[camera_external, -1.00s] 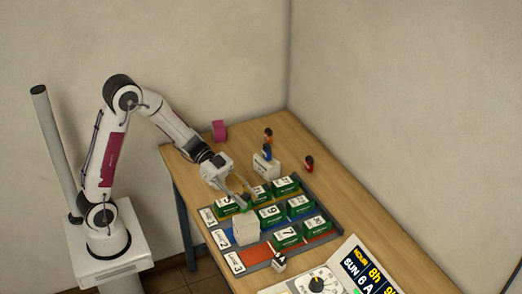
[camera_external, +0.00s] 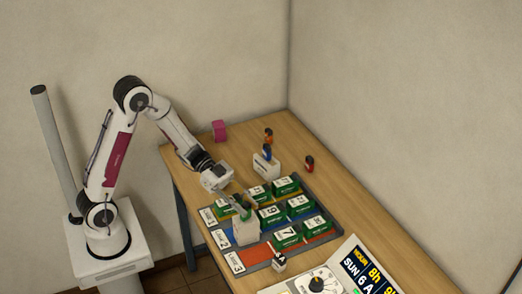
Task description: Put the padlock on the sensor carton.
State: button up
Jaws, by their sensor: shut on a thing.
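The exact contact is too small to tell. No thing is clearly readable as the padlock. Small dark-topped pieces stand farther back: a red one (camera_external: 309,163), an orange one (camera_external: 268,136) and a blue one (camera_external: 266,151). The blue one is on or against another white carton (camera_external: 265,166). I cannot tell which carton is the sensor carton.
Several green blocks with white labels (camera_external: 286,236) stand on the grey-edged board with numbered lanes (camera_external: 235,262). A black-and-white piece (camera_external: 279,262) sits at its front edge. A pink block (camera_external: 219,131) is at the back left.

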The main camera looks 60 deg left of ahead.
jog(key=shift+f, duration=0.1)
jog(key=o, duration=1.1)
jog(key=shift+o, duration=0.2)
jog(key=v, duration=1.2)
